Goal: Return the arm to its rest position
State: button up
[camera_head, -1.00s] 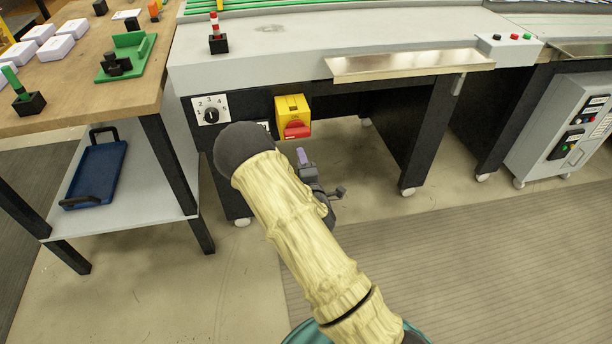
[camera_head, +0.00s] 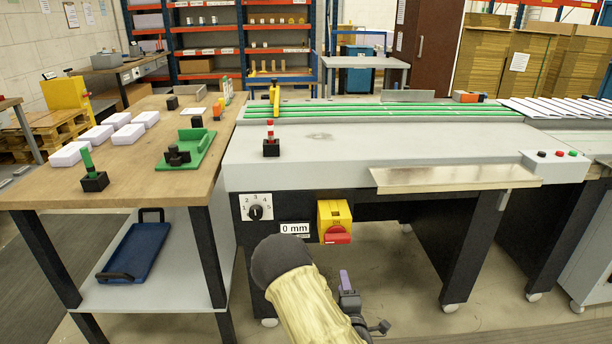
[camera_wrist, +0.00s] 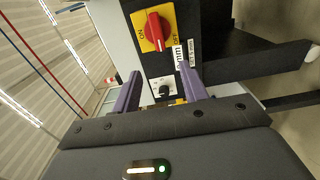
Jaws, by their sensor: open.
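My arm, in a pale yellow sleeve, rises from the bottom of the head view in front of the stitching machine (camera_head: 330,165). My gripper (camera_head: 345,282) shows partly beside the sleeve, below the yellow switch box. In the wrist view my gripper (camera_wrist: 163,92) has its two purple fingers apart with nothing between them. Beyond the fingers are the dial (camera_wrist: 163,90) and the red rotary switch (camera_wrist: 157,30) on its yellow plate. The switch also shows in the head view (camera_head: 338,235), right of the numbered dial (camera_head: 256,212) and a "0 mm" label. The gripper appears apart from the machine.
A wooden table (camera_head: 130,180) stands left, with white blocks, a green fixture (camera_head: 188,150) and a stamp-like tool (camera_head: 93,178). A blue tray (camera_head: 135,250) lies on its lower shelf. A metal ledge (camera_head: 450,178) juts from the machine front. Open floor lies below the machine.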

jog(key=s+d+r+m+g, duration=0.1)
jog(key=s+r+m+g, duration=0.4)
jog(key=s+m+g, duration=0.5)
jog(key=s+r+m+g, duration=0.5)
jog(key=s+m, duration=0.3)
jog(key=s, duration=0.4)
jog(key=w+p+v, duration=0.3)
jog(key=p+v, duration=0.9)
jog(key=p, duration=0.1)
jog(key=w+r+p+v, duration=0.1)
jog(key=w+p+v, duration=0.2)
jog(key=p+v, duration=1)
jog(key=shift+r+p, duration=0.45)
jog(key=shift+p, duration=0.25)
jog(key=shift+w+d, duration=0.1)
